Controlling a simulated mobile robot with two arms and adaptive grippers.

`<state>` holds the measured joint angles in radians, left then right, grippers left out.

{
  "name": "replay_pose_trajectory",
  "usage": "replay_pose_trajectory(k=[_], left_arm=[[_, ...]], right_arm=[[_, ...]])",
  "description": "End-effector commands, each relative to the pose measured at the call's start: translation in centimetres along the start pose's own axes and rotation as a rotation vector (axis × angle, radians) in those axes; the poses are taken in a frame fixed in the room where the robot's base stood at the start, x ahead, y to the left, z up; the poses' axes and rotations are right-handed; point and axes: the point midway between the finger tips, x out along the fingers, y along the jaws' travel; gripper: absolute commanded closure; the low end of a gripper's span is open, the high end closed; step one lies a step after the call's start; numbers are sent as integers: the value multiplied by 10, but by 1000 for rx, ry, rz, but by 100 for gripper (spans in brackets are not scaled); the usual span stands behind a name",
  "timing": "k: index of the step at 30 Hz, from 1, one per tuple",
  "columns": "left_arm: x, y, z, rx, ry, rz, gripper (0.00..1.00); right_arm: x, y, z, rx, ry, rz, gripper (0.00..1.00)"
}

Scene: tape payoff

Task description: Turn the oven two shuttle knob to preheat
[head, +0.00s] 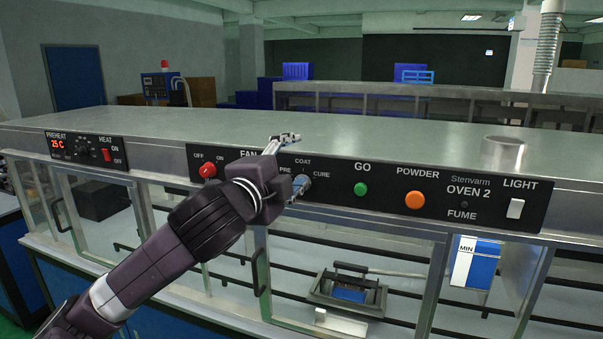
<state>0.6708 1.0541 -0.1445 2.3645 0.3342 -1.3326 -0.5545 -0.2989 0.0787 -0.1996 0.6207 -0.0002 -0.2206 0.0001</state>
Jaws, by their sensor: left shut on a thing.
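The shuttle knob (302,182) is a small blue-grey knob on the black front panel of oven 2. The labels PRE, COAT and CURE stand around it. My left gripper (289,178) comes in from the lower left and is shut on the knob. The gripper hides part of the knob and of the FAN label, so I cannot tell which label the knob points to. My right gripper is not in view.
The panel also has a red fan knob (207,170), a green GO button (361,189), an orange POWDER button (415,200) and a white light switch (515,208). Glass doors lie below; a metal carrier (347,292) sits inside.

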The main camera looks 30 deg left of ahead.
Motion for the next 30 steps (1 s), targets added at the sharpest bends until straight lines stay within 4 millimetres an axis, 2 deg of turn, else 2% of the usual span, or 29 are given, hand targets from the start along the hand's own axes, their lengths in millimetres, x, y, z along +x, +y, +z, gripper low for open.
replay_pose_trajectory(k=[4,11,18,30], left_arm=[[-11,0,2,2,-4,1,61],[-26,5,2,0,-5,9,61],[-41,8,2,1,-6,13,61],[-46,9,2,0,-6,17,61]], right_arm=[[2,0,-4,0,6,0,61],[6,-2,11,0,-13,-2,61],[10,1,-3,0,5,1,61],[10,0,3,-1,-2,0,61]])
